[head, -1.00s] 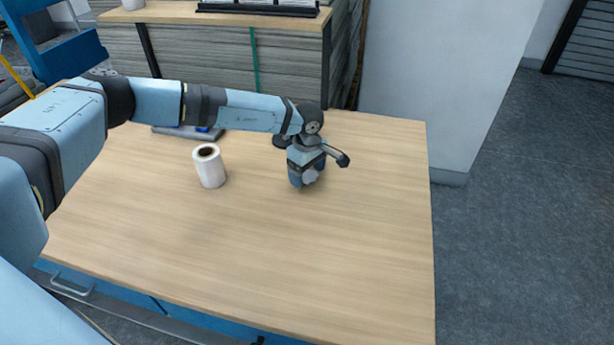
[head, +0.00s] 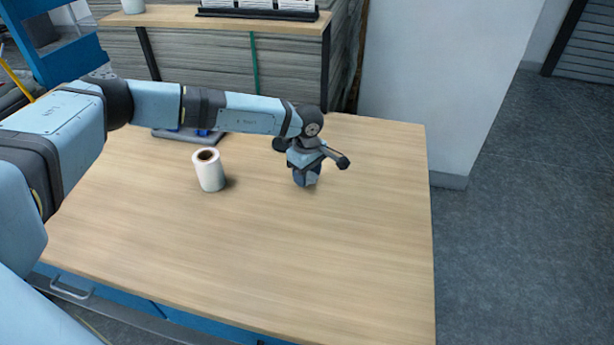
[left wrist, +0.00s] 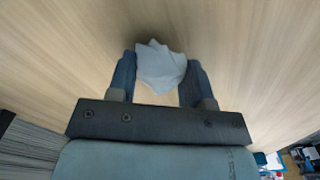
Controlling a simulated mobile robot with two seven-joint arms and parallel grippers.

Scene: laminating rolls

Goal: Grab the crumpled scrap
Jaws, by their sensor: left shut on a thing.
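The crumpled scrap (left wrist: 160,68) is a pale, whitish-blue wad in the left wrist view, between the two fingers of my left gripper (left wrist: 160,80). The fingers are closed against its sides. In the head view my left gripper (head: 306,178) points down at the wooden table (head: 250,260), toward its right half. The scrap is mostly hidden there by the fingers. I cannot tell whether it touches the table. My right gripper does not show.
A white roll (head: 209,170) stands upright to the left of the gripper. A grey tray-like object (head: 188,134) lies partly behind my left arm. A shelf (head: 220,18) stands beyond the table. The front and right of the table are clear.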

